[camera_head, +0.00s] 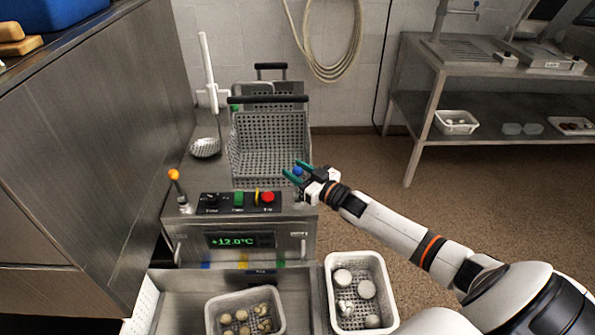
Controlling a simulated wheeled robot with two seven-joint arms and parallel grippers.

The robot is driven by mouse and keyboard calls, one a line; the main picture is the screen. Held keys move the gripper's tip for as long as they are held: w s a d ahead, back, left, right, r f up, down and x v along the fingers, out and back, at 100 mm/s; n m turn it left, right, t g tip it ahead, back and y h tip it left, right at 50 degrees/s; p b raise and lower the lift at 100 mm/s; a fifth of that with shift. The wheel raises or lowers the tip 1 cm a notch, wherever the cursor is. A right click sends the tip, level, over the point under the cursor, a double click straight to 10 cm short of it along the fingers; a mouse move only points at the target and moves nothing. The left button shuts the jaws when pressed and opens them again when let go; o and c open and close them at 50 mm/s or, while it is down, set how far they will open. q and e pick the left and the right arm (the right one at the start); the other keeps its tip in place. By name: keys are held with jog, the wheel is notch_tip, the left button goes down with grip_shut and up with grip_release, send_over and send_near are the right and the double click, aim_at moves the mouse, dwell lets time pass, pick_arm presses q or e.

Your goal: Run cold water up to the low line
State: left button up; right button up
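A steel washing machine has a front panel with a green display (239,240) reading +12.0°C. A lever with a blue knob (297,170) stands at its right front corner, and a lever with an orange knob (174,174) at its left. My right gripper (292,167) is at the blue knob, with its teal fingers on either side; I cannot tell whether they press on it. A perforated basket (270,140) with a dark handle sits over the machine's tank. The water surface and the low line cannot be made out. My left gripper is out of view.
A button panel with a red button (268,197) lies just left of my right gripper. A perforated ladle (205,147) lies left of the basket. White baskets of pale items (341,318) and brownish items (215,327) stand in front. A steel table (425,92) stands back right.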

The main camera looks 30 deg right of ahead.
grip_shut()
jog(key=shift+s+a+f+n+t+y+b, duration=0.3)
jog(key=shift+s+n+b, duration=0.15)
jog(key=shift+b, duration=0.4)
jog(key=s+a+f+n+t+y+b, duration=0.3)
jog(key=n+b, duration=0.5)
jog(key=b, duration=0.3)
jog(key=shift+s+a+f+t+y+b, duration=0.15)
jog(key=shift+s+t+y+b, duration=0.25)
jog(key=shift+s+y, duration=0.7)
jog(key=shift+s+f+h, duration=0.1)
jog(key=shift+s+h, duration=0.1)
jog(key=shift+h, duration=0.1)
